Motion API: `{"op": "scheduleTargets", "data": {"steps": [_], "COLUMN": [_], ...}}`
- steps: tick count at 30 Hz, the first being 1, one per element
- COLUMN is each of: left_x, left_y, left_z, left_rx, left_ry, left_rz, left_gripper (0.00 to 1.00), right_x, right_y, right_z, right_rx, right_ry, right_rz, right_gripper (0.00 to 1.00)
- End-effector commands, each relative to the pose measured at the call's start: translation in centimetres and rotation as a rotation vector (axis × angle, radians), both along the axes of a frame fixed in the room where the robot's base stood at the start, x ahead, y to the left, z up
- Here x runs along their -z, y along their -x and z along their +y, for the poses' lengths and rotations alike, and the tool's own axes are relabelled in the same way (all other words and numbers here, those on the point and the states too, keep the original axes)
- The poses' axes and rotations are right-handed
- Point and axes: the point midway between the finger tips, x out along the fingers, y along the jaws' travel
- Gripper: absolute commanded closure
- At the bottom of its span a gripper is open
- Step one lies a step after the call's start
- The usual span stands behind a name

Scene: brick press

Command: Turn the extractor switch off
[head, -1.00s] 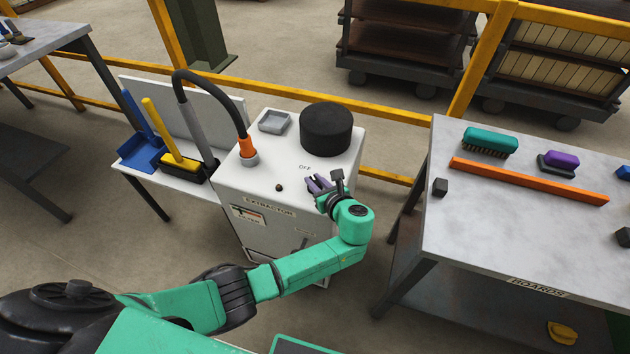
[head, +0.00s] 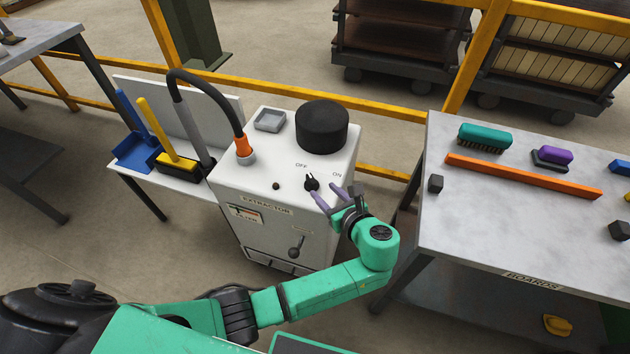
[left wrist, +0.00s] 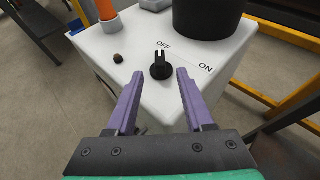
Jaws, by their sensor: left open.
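The extractor (head: 262,185) is a white cabinet with a black rotary switch (head: 311,183) on its top near the front right. OFF and ON are printed behind and to the right of the switch. In the left wrist view the switch (left wrist: 161,68) has its raised grip and pale mark pointing towards OFF. My left gripper (head: 330,196) is open, with purple fingers just to the front right of the switch in the head view. In the wrist view its fingertips (left wrist: 160,76) lie on either side of the switch, apart from it. My right gripper is not in view.
A black drum (head: 322,127), a grey tray (head: 270,120) and a hose with an orange cuff (head: 243,146) stand on the cabinet top. A small dark knob (head: 276,186) sits left of the switch. The boards table (head: 480,230) is at right, a yellow rail (head: 390,108) behind.

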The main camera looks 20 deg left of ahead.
Motion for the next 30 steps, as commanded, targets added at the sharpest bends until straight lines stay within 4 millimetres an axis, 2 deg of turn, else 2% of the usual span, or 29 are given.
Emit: {"op": "scheduleTargets", "data": {"steps": [3, 7, 24, 26, 29, 30], "left_x": [-1.1, -1.9, -2.1, -1.4, 1.9, 3.5], "left_y": [2.1, 3.5, 3.8, 4.1, 6.0, 7.1], "left_z": [-2.0, -3.2, -3.4, -2.8, -0.1, 1.3], "left_rx": [0.001, 0.000, -0.004, -0.034, -0.216, -0.335], "left_ry": [0.003, 0.001, 0.006, 0.064, 0.358, 0.519], "left_rz": [0.001, 0.000, 0.000, 0.008, 0.028, 0.025], "left_gripper": [0.47, 0.47, 0.47, 0.47, 0.47, 0.47], "right_x": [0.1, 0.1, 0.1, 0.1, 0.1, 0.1], "right_y": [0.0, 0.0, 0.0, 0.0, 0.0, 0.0], "right_z": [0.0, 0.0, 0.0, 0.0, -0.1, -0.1], "right_rx": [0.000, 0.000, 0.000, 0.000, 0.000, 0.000], "right_ry": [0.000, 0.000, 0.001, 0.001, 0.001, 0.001], "right_rz": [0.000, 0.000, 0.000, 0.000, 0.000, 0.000], "right_gripper": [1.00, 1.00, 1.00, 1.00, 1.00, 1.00]}}
